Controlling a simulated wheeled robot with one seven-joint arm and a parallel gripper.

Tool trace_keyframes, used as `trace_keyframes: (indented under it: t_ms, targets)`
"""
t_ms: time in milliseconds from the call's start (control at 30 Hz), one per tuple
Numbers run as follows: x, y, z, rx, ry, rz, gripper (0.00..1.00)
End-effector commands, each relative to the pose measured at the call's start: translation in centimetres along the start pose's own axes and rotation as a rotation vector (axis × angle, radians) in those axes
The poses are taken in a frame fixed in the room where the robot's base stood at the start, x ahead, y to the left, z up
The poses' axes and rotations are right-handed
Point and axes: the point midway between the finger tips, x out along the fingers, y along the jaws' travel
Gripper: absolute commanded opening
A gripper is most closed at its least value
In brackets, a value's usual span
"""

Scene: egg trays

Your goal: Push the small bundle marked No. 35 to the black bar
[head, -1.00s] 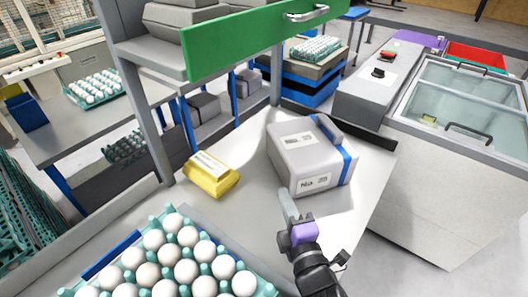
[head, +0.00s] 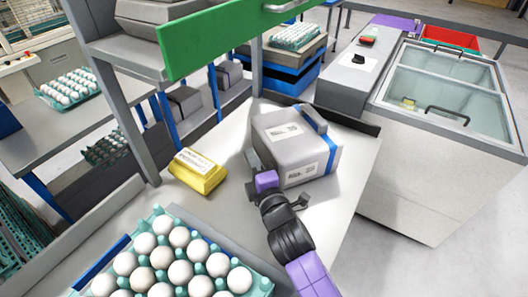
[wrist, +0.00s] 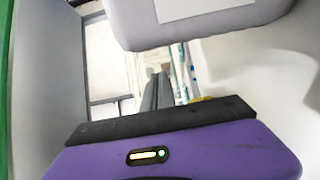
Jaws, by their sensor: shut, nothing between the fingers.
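A grey bundle (head: 278,148) with a blue band and white labels lies on the pale worktop. One label starts with "No.", but its digits are too small to read. A black bar (head: 352,122) runs along the worktop's far right edge, with a strip of bare surface between it and the bundle. My gripper (head: 252,160) is shut and empty, low beside the bundle's near left side; contact is unclear. In the wrist view my shut fingers (wrist: 158,92) show, with part of the bundle (wrist: 190,22) at the top.
A yellow pack (head: 198,172) lies left of the bundle. A teal tray (head: 262,284) of white eggs fills the near left. A green panel (head: 235,38) hangs above the back. A glass-topped chest (head: 420,170) stands to the right. Worktop right of my gripper is bare.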

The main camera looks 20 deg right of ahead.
Motion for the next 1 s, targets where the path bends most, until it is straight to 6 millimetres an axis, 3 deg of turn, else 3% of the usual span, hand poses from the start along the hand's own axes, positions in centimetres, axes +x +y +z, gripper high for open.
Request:
trace_keyframes:
  t_ms: [100,333,1000]
  targets:
    - [0.1,0.4,2.1,0.003,-0.007,-0.004,0.0]
    - [0.5,0.0,3.3,0.001,-0.003,-0.004,0.0]
    - [0.5,0.0,3.9,0.0,-0.004,-0.003,0.0]
